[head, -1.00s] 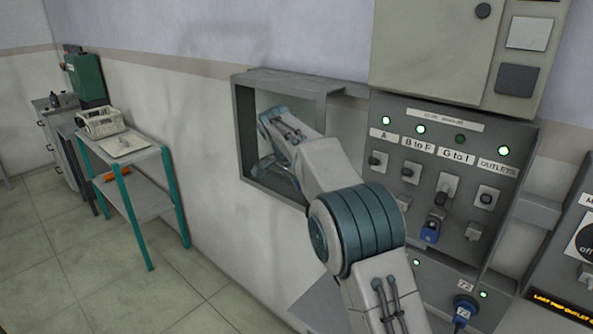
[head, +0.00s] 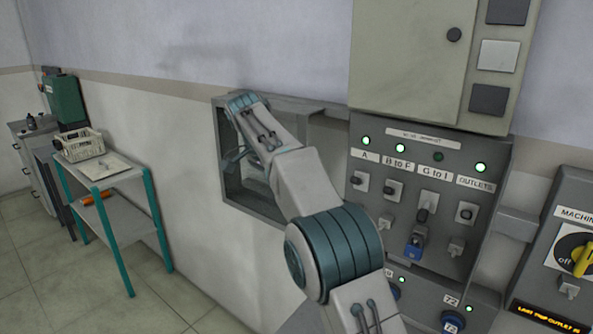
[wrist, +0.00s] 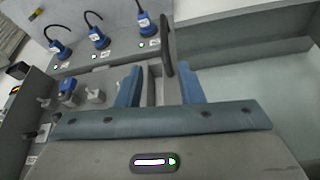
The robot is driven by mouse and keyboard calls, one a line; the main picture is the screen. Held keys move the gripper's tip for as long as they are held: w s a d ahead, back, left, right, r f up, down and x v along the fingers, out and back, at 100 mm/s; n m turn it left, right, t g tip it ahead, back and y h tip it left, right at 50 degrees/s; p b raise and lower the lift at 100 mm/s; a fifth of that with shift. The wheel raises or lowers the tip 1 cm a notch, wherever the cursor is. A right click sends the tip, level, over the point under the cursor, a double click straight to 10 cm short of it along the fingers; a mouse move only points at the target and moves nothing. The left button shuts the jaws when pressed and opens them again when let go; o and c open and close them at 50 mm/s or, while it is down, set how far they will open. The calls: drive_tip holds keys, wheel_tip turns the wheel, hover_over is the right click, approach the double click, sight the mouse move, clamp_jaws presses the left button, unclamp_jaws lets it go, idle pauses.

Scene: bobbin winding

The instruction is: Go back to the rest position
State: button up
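My gripper shows in the wrist view (wrist: 160,88), with its two blue fingers apart and no object between them. A grey panel edge and part of the socket panel lie beyond the fingers. In the head view my arm reaches up in front of a grey wall recess (head: 219,150). The gripper's fingers are mostly hidden there behind the arm.
The switch panel (head: 385,245) with green lamps and a blue plug (head: 414,246) stands right of my arm. A cabinet (head: 405,55) is above it. A machine switch box (head: 566,215) is at far right. A teal-legged trolley (head: 125,233) with a basket (head: 80,146) stands left; floor is open before it.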

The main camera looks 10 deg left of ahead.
drive_tip(key=s+d+r+n+y, duration=0.1)
drive_tip(key=s+d+n, duration=0.1)
drive_tip(key=s+d, duration=0.65)
drive_tip(key=s+d+r+n+y, duration=0.15)
drive_tip(key=s+d, duration=0.35)
drive_tip(key=d, duration=0.7)
drive_tip(key=s+d+f+n, duration=0.1)
drive_tip(key=s+d+f, duration=0.2)
drive_tip(key=s, duration=0.4)
drive_tip(key=s+d+f+n, duration=0.2)
drive_tip(key=s+f, duration=0.3)
drive_tip(key=s, duration=0.1)
drive_tip(key=s+d+f+n, duration=0.1)
drive_tip(key=s+d+f, duration=0.2)
drive_tip(key=s, duration=0.4)
drive_tip(key=shift+s+d+f, duration=0.3)
drive_tip(key=shift+s+f, duration=0.05)
drive_tip(key=shift+f, duration=0.45)
